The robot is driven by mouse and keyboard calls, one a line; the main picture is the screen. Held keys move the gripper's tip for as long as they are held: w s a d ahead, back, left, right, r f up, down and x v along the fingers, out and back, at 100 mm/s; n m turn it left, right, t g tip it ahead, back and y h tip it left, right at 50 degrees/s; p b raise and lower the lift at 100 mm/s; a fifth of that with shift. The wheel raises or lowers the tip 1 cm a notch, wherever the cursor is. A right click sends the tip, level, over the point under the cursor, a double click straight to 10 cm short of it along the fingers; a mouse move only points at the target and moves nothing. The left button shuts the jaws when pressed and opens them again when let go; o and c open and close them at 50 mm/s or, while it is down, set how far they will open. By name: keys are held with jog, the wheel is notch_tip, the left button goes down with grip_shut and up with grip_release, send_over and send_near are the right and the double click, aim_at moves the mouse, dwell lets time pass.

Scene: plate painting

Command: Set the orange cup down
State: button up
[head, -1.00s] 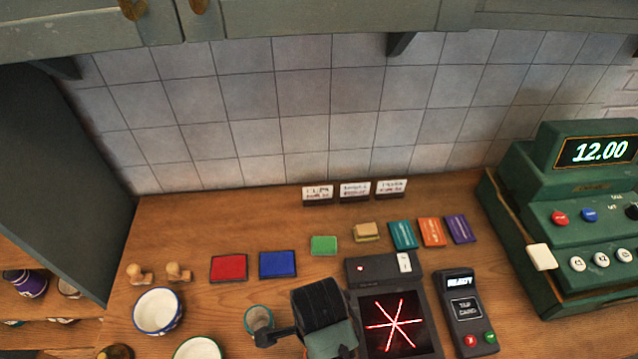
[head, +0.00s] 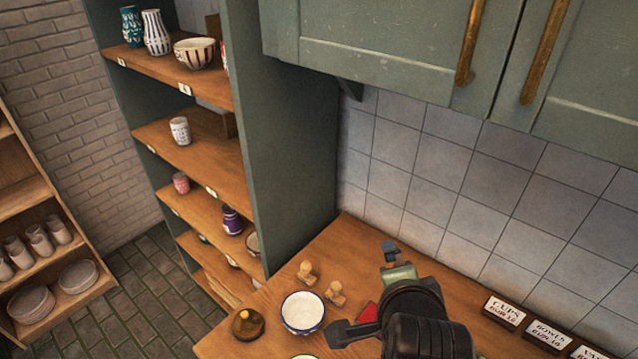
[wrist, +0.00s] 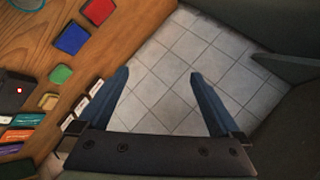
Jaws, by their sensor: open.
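I cannot make out an orange cup in either current view. My gripper (head: 364,290) is above the left part of the wooden counter in the head view. In the wrist view my gripper (wrist: 158,77) has its two blue-grey fingers wide apart, with only pale wall tiles between them. It is open and holds nothing. A small pinkish-red cup (head: 180,183) and a white patterned cup (head: 180,131) stand on the shelf unit, well left of my gripper. My arm hides part of the counter.
A white bowl with a blue rim (head: 303,313), two wooden stamps (head: 307,273) and a brown round pot (head: 246,324) stand on the counter (head: 350,240). The shelf unit's green side panel (head: 290,150) rises at the counter's left end. Cabinets (head: 390,45) overhang the counter.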

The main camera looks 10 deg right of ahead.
jog(key=w+a+r+n+t, duration=0.2)
jog(key=a+r+n+t, duration=0.1)
jog(key=r, duration=0.6)
jog(key=w+a+r+n+t, duration=0.1)
jog(key=a+r+n+t, duration=0.2)
jog(key=r, duration=0.5)
jog(key=w+a+r+n+t, duration=0.2)
jog(key=a+r+n+t, duration=0.1)
jog(key=r, duration=0.6)
jog(key=s+a+r+n+t+y, duration=0.1)
jog(key=s+a+r+n+t, duration=0.1)
jog(key=r, duration=0.4)
jog(key=s+a+r+n+t+y, duration=0.1)
jog(key=s+a+r+n+t, duration=0.2)
jog(key=s+r+n+t, duration=0.1)
jog(key=s+a+r+n+t+y, duration=0.1)
jog(key=s+a+r+n+t, duration=0.1)
jog(key=s+r, duration=0.3)
notch_tip(320, 180, up, 4)
jog(key=shift+a+r+n+t, duration=0.1)
jog(key=shift+a+n+t, duration=0.3)
jog(key=shift+a, duration=0.25)
